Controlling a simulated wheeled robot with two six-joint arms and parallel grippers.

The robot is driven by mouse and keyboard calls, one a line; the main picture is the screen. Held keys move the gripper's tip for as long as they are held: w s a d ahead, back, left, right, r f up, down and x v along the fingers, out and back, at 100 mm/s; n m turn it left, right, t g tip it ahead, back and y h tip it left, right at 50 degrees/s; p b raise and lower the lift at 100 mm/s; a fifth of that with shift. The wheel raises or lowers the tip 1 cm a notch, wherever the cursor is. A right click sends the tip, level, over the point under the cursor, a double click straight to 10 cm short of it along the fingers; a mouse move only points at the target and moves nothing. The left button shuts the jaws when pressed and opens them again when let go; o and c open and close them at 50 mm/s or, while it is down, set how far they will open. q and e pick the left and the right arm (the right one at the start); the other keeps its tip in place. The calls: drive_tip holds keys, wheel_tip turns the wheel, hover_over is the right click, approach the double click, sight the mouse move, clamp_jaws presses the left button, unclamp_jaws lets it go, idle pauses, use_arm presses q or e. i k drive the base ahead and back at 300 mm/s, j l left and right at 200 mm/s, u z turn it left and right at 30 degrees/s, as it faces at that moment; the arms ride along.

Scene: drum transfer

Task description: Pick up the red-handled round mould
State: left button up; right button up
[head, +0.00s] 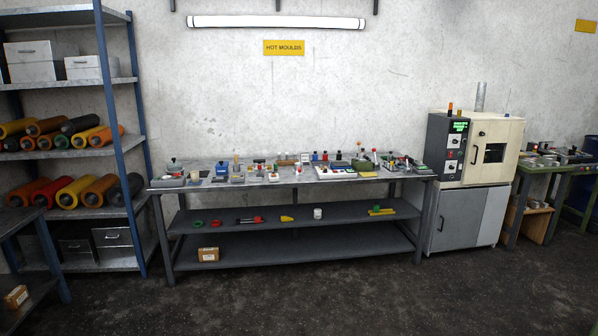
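A long grey metal workbench (330,195) stands against the far wall under a yellow "HOT MOULDS" sign (284,48). Its top carries many small moulds and tools, some with red parts. A small pale block with a red top (273,176) sits left of the middle. The items are too small for me to tell which one is the red-handled round mould. Neither of my grippers is in view.
A blue-posted shelf (140,150) with coloured rolls stands at left. A cream oven (490,148) on a grey cabinet (465,218) stands at right, beside a green-framed table (550,165). The dark floor (330,300) before the bench is clear.

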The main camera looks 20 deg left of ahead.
sight(299, 169)
drive_tip(key=i+j+u, duration=0.25)
drive_tip(key=i, duration=0.3)
drive_tip(key=i+u, duration=0.25)
drive_tip(key=i, duration=0.25)
drive_tip(key=i+u, duration=0.1)
drive_tip(key=i, duration=1.7)
drive_tip(key=i+z, duration=0.2)
drive_tip(key=i, duration=0.3)
drive_tip(key=i+j+z, duration=0.25)
drive_tip(key=i, duration=0.25)
drive_tip(key=i+j+z, duration=0.2)
drive_tip(key=i, duration=0.3)
drive_tip(key=i+j+z, duration=0.2)
drive_tip(key=i, duration=0.3)
drive_tip(key=i+l, duration=0.35)
